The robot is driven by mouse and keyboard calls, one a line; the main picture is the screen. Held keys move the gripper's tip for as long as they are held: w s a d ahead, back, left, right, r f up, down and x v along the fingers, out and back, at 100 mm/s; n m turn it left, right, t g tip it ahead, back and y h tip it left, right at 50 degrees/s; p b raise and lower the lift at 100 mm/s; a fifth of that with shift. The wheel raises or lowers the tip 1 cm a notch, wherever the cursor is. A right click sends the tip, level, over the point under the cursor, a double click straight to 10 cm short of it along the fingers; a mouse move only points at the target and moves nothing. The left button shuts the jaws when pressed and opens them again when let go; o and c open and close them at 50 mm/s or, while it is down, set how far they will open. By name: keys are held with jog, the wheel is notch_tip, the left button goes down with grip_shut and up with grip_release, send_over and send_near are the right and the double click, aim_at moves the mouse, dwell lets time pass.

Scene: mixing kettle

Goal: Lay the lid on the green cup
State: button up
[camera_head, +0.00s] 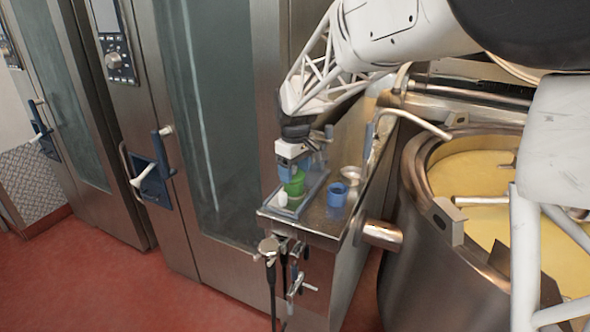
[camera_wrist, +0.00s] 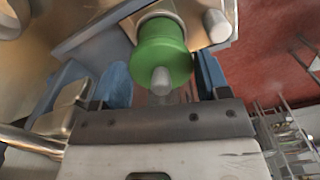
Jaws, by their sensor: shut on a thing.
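My gripper (camera_head: 292,170) points down at the tray, its blue fingers directly above the green cup (camera_head: 295,186). In the wrist view, the gripper (camera_wrist: 162,82) has a blue finger on each side of a round green piece with a pale knob (camera_wrist: 160,80), which appears to be the lid. It is shut on this piece. More green, the cup (camera_wrist: 160,38), shows just beyond it. The two overlap in line, so I cannot tell whether the lid touches the cup's rim. In the head view the fingers hide the lid.
A blue cup (camera_head: 337,195) stands right of the tray (camera_head: 313,193) on the metal shelf. A small white object (camera_head: 281,198) is beside the green cup, also in the wrist view (camera_wrist: 216,26). A metal bowl (camera_head: 351,173) stands behind the blue cup. The large kettle (camera_head: 420,215) is at right.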

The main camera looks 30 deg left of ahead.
jog(key=shift+f, duration=0.45)
dwell(1.1)
dwell(0.3)
jog(key=o, duration=1)
jog(key=shift+c, duration=0.2)
jog(key=shift+r, duration=0.2)
jog(key=shift+c, duration=0.2)
jog(key=shift+r, duration=3.3)
